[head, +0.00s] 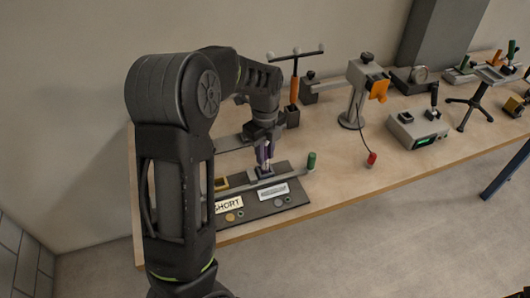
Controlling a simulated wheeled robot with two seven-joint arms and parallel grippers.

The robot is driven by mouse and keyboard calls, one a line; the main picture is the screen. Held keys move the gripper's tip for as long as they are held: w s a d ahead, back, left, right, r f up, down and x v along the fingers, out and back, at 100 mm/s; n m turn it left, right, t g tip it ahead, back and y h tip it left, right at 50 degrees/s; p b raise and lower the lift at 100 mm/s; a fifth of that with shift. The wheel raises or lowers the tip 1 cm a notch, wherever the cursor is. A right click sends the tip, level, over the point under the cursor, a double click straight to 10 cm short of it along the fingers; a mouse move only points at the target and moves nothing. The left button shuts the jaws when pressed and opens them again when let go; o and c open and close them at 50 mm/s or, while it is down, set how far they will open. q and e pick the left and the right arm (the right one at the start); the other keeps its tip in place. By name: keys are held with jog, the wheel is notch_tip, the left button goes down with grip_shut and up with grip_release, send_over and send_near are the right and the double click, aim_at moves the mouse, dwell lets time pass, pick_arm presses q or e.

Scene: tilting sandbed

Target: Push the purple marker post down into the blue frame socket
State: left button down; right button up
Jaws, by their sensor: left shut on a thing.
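The purple marker post (259,156) is upright in my left gripper (265,152), which points down and is shut on it. The post's lower end is over or in a small blue-grey socket (265,172), which looks like the blue frame socket, on the dark board. At this size I cannot tell how deep the post sits in it. My left arm covers the board's left part. My right gripper is not in view.
Behind stand a T-handled tool (295,85), a grey stand (355,95) and a grey box (417,128). The table's front middle is clear.

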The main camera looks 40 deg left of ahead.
pick_arm(q)
jog(key=c, duration=1.2)
grip_release()
jog(key=shift+r+b, duration=0.45)
jog(key=shift+r, duration=3.5)
